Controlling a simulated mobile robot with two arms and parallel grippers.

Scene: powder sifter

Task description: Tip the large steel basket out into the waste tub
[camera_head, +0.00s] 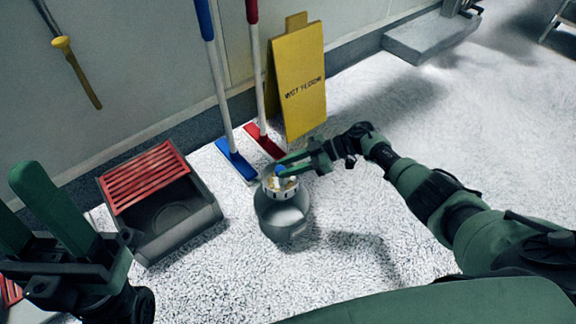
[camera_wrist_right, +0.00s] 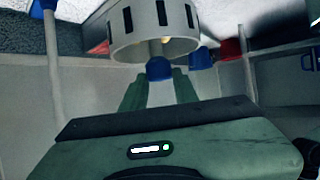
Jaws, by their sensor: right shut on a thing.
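The steel basket (camera_head: 285,191), a pale cylinder with dark slots, is over the mouth of a round grey tub (camera_head: 284,222) on the floor, which I take as the waste tub. My right gripper (camera_head: 291,165) reaches in from the right and is shut on the basket's blue handle. The wrist view shows the slotted basket (camera_wrist_right: 155,32) just beyond the fingers (camera_wrist_right: 160,88), with the blue handle end (camera_wrist_right: 158,68) between them. I cannot tell how far the basket is tilted or what is in it. My left gripper (camera_head: 14,190) is open and empty at the left edge.
A grey bin (camera_head: 200,213) with a red grate (camera_head: 150,177) stands left of the tub. A blue broom (camera_head: 234,160), a red broom (camera_head: 264,141) and a yellow wet-floor sign (camera_head: 300,85) stand behind by the wall.

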